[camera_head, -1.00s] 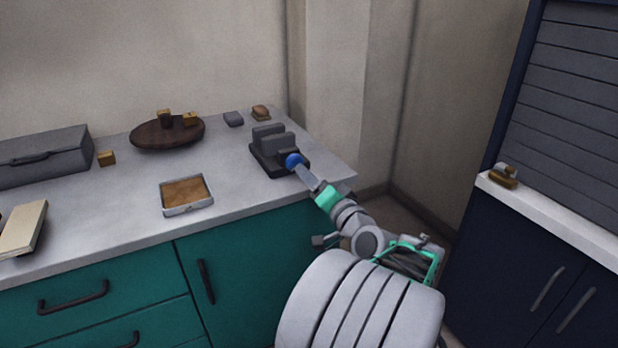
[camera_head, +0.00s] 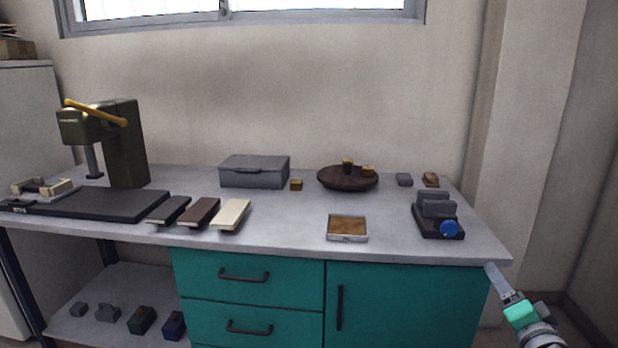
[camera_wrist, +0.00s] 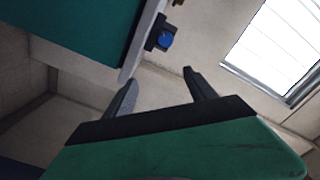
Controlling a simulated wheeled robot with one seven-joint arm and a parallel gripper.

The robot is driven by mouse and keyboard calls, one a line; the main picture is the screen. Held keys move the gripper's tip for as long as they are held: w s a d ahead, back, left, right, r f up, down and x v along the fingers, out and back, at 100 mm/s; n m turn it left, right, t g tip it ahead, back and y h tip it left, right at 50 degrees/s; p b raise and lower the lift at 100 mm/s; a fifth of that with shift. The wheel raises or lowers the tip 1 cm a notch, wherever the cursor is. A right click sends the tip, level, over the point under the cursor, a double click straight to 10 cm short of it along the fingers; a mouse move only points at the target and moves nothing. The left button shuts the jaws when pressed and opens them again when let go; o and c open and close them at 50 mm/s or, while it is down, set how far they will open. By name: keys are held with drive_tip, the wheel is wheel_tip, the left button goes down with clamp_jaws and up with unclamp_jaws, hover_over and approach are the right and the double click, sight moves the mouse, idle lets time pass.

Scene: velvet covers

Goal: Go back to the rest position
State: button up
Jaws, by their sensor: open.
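My gripper (camera_wrist: 158,92) is open and empty in the wrist view, its two dark fingers apart with nothing between them. In the head view, part of my arm and gripper (camera_head: 496,276) shows at the lower right, just off the right front corner of the counter (camera_head: 280,218). The dark vise-like device (camera_head: 437,213) with a blue knob (camera_head: 449,228) stands at the counter's right end, apart from the gripper. It also shows small in the wrist view, with its blue knob (camera_wrist: 166,40) beyond the fingers.
A shallow tray (camera_head: 347,238), a round dark board (camera_head: 347,181) with small blocks, a grey case (camera_head: 254,171) and several flat covers (camera_head: 199,212) lie on the counter. A green press (camera_head: 122,143) stands at left. The floor right of the teal cabinet (camera_head: 405,300) looks clear.

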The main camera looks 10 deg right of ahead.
drive_tip(key=w+a+r+n+g+y+p, duration=0.2)
drive_tip(key=a+n+g+y+p, duration=0.15)
drive_tip(key=a+p, duration=0.55)
drive_tip(key=w+a+r+n+g+y+p, duration=0.2)
drive_tip(key=a+n+g+y+p, duration=0.25)
drive_tip(key=a, duration=0.85)
drive_tip(key=s+a+r+n+g+h+p, duration=0.3)
drive_tip(key=s+a+r+n+g+p, duration=0.2)
drive_tip(key=s+a+p, duration=0.6)
wheel_tip(320, 180, up, 2)
drive_tip(key=shift+s+a+r+g+p, duration=0.25)
drive_tip(key=shift+s+g+p, duration=0.45)
drive_tip(key=shift+s, duration=0.55)
